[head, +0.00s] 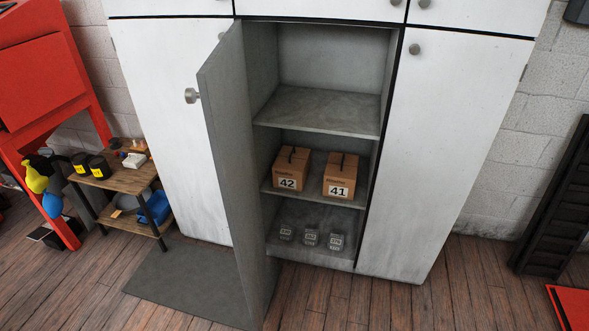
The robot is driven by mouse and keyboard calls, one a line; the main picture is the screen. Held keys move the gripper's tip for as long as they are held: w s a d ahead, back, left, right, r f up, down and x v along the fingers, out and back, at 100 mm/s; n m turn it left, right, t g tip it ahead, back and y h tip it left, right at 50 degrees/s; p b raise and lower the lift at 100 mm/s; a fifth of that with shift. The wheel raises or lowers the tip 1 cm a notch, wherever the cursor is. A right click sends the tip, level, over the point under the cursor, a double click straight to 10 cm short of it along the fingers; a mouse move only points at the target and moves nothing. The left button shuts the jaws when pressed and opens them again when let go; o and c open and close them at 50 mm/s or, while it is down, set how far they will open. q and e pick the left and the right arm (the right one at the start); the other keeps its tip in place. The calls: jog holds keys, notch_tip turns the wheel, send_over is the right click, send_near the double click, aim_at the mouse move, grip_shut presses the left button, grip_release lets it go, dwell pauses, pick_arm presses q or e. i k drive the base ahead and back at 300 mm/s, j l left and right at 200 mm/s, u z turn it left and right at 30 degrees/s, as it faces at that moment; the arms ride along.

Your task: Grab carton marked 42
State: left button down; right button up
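The carton marked 42 (287,172) is a small brown box with a white number label and a dark strap-like handle on top. It sits upright on the middle shelf (318,194) of an open cabinet, at the left side of that shelf. A similar carton marked 41 (340,178) stands just to its right, with a small gap between them. Neither of my grippers shows in the head view.
The cabinet door (229,170) stands open on the left, jutting outward beside the shelves. Several small labelled items (311,238) sit on the bottom shelf. A low wooden side table (118,180) stands at the left. A grey mat (190,283) lies on the floor.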

aim_at(290, 171)
jog(key=i+l, duration=0.15)
jog(key=i+l+u, duration=0.85)
jog(key=i+l, duration=0.05)
jog(key=l, duration=0.05)
